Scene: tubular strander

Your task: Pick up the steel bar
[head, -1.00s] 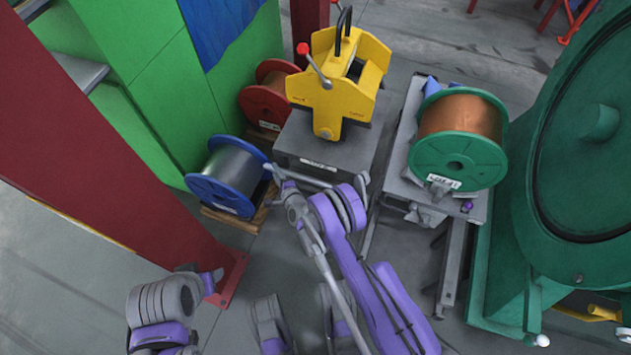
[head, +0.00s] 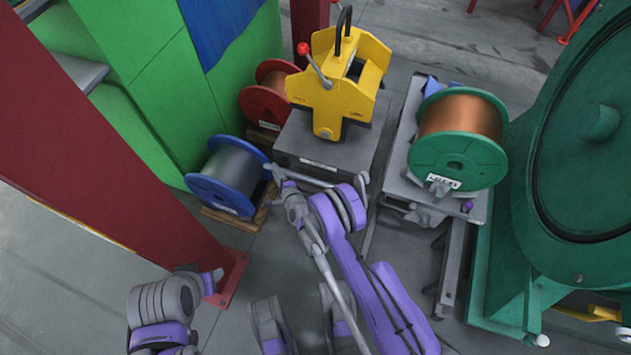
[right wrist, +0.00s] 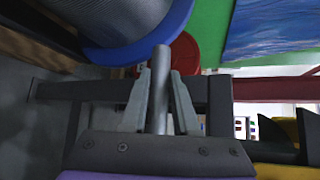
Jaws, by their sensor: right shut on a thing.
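My right gripper (head: 284,186) is in front of the yellow machine's grey base in the head view. In the right wrist view its two grey fingers (right wrist: 160,100) are shut on the steel bar (right wrist: 160,88), a round grey rod. The bar's end sticks out past the fingertips; its near part is hidden behind the palm. In the head view a long thin grey rod (head: 332,275), which seems to be the same bar, slants down to the right beside my purple right arm. My left arm shows at the lower left; its jaws cannot be made out.
A blue-flanged spool (head: 226,178) stands close to the right gripper, with a red spool (head: 268,97) behind it. A yellow machine (head: 338,85) stands ahead, a green copper spool (head: 458,140) to the right. A red column (head: 90,130) is at left. Open floor lies between.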

